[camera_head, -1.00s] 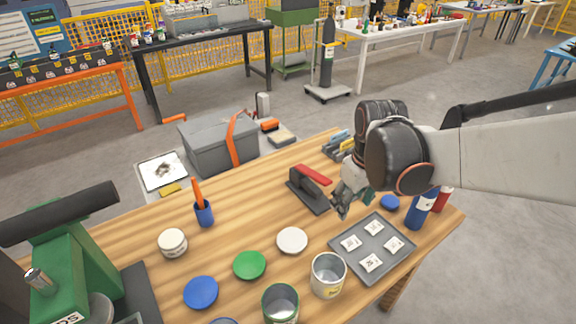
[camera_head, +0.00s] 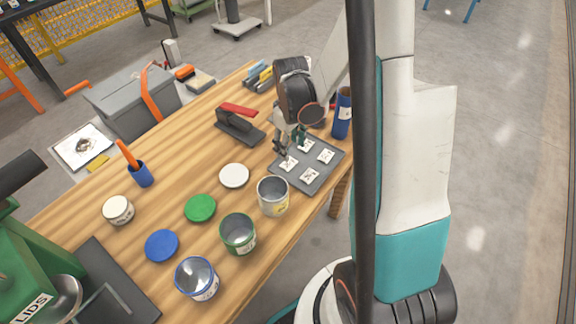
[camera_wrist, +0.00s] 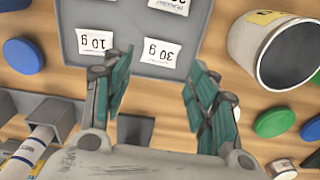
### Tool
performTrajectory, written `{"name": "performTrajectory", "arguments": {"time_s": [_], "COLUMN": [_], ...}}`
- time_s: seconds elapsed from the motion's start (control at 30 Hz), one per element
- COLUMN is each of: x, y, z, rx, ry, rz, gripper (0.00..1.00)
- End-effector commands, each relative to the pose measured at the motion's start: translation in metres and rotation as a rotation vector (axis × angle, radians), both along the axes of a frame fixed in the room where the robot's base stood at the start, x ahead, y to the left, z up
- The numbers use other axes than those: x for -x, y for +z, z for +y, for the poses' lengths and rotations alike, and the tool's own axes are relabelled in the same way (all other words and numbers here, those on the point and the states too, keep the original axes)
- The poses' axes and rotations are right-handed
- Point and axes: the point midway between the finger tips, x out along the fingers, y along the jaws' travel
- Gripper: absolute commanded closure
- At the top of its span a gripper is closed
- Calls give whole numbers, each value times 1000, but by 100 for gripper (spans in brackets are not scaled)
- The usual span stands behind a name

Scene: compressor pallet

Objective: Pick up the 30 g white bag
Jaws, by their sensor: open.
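The 30 g white bag (camera_wrist: 161,52) lies flat on a grey tray (camera_wrist: 128,18), near the tray edge closest to my gripper in the wrist view. Its printed "30 g" label is readable but upside down. In the head view it appears to be the left bag (camera_head: 288,163) on the tray (camera_head: 307,161). My gripper (camera_wrist: 158,85) is open and empty, with the bag ahead of and between its spread fingers. In the head view my gripper (camera_head: 284,143) is above the tray's upper left edge. A 10 g white bag (camera_wrist: 95,42) lies beside the 30 g bag.
Two more white bags (camera_head: 326,156) (camera_head: 310,176) share the tray. An open can (camera_head: 272,196) stands close to the tray, beside a white lid (camera_head: 234,175). A blue bottle (camera_head: 342,115) stands behind the tray.

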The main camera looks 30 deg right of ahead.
Motion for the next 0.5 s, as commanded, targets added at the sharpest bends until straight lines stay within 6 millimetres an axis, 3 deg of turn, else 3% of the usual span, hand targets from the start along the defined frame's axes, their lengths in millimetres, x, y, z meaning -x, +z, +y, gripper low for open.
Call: {"name": "performTrajectory", "arguments": {"time_s": [0.1, 0.37, 0.5], "x": [0, -1, -3], "y": [-17, -30, -49], "z": [0, 1, 2], "rx": [0, 0, 0], "ry": [0, 0, 0], "rz": [0, 0, 0], "gripper": [47, 47, 47]}}
